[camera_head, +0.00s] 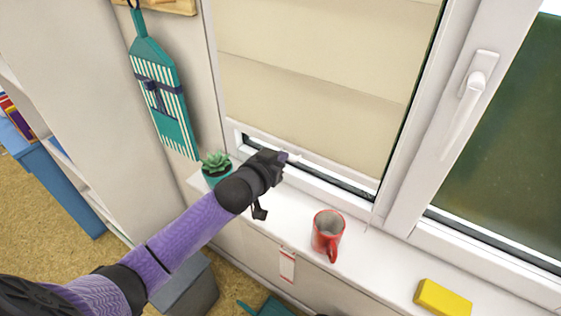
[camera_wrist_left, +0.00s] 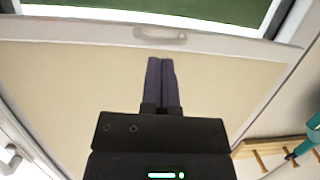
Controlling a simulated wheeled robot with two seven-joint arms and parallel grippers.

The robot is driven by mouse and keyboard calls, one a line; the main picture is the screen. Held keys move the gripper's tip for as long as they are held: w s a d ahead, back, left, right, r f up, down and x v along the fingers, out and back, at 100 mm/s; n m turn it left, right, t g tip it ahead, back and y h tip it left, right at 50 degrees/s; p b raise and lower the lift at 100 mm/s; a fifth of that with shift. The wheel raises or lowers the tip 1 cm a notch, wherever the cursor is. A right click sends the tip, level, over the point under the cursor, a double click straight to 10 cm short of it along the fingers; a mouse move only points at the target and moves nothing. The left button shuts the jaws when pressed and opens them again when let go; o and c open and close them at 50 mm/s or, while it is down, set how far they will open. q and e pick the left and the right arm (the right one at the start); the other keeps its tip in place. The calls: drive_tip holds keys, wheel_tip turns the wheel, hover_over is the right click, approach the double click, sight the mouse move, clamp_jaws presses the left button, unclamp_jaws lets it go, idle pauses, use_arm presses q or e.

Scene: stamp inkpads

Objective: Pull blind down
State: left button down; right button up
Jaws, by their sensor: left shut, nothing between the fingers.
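The beige blind (camera_head: 310,90) covers nearly all of the left window pane. Its pale bottom bar shows in the wrist view (camera_wrist_left: 60,30), with a small handle (camera_wrist_left: 160,36) at the middle and a strip of dark glass past the bar. My left gripper (camera_head: 287,157) is at the lower part of the blind, above the sill. In the wrist view its two dark fingers (camera_wrist_left: 161,62) are shut together and empty, with their tips close to the handle. I cannot tell whether they touch it. My right gripper is not in view.
The white sill (camera_head: 375,240) holds a potted succulent (camera_head: 216,165) beside my left forearm, a red mug (camera_head: 327,232) and a yellow block (camera_head: 442,297). A window handle (camera_head: 470,95) sticks out at the right. A teal striped board (camera_head: 160,85) hangs on the left wall.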

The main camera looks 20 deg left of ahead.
sight(280, 208)
use_arm(q)
drive_tip(key=shift+w+f, duration=0.2)
drive_tip(key=shift+f, duration=0.1)
drive_tip(key=shift+f, duration=0.2)
wheel_tip(280, 208, down, 15)
drive_tip(key=b, duration=1)
drive_tip(key=shift+s+r, duration=0.1)
drive_tip(key=shift+r, duration=0.2)
